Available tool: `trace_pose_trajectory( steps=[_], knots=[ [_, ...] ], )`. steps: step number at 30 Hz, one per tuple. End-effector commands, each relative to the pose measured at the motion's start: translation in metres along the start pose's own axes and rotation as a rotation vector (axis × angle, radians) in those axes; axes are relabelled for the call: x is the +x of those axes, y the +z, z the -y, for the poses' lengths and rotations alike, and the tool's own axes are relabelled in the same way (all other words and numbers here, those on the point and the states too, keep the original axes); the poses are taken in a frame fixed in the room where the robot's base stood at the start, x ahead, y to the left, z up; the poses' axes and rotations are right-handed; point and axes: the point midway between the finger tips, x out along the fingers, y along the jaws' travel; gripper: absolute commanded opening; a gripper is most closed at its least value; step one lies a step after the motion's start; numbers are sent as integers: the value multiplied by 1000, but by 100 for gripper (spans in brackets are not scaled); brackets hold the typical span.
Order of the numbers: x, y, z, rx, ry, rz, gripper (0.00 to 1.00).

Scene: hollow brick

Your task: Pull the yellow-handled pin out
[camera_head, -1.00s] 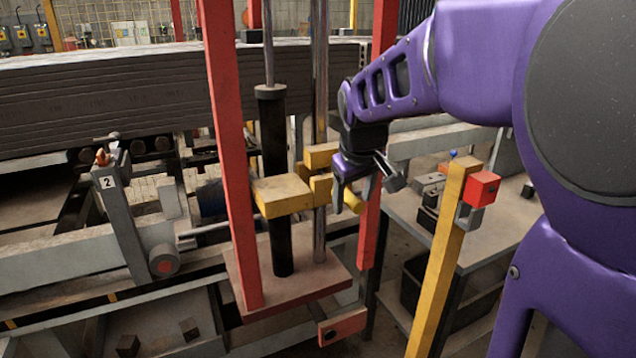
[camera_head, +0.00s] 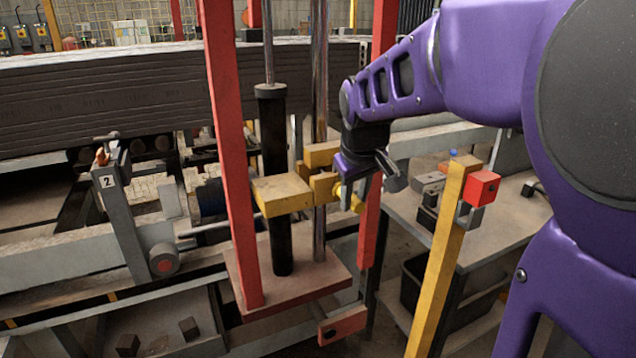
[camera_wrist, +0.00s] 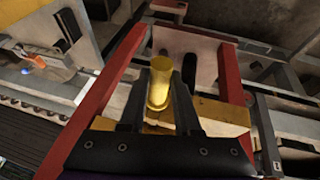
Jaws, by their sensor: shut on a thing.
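The yellow-handled pin (camera_head: 352,200) sticks out sideways from a yellow block (camera_head: 285,194) on the press frame, beside the chrome rod. My gripper (camera_head: 352,192) has its fingers on either side of the yellow handle and is shut on it. In the wrist view the handle (camera_wrist: 160,84) is a yellow cylinder with a wider end, between my two dark fingers (camera_wrist: 158,97). The pin's shaft is hidden in both views.
Red posts (camera_head: 231,150) and (camera_head: 374,170) flank the black cylinder (camera_head: 273,180). A yellow post (camera_head: 436,260) with a red box (camera_head: 482,188) stands to the right. A grey bench (camera_head: 490,232) lies behind it. A red plate (camera_head: 290,277) is below.

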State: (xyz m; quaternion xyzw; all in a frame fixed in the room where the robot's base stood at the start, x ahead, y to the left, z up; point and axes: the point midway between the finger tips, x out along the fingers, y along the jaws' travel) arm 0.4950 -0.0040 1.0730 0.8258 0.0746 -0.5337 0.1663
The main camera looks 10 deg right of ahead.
Motion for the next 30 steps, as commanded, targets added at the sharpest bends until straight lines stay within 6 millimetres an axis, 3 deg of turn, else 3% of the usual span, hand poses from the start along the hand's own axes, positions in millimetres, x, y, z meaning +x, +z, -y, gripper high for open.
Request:
trace_pose_trajectory(
  steps=[30],
  knots=[
    [-17, 39, 1, -1, -1, -2, 0]
  ],
)
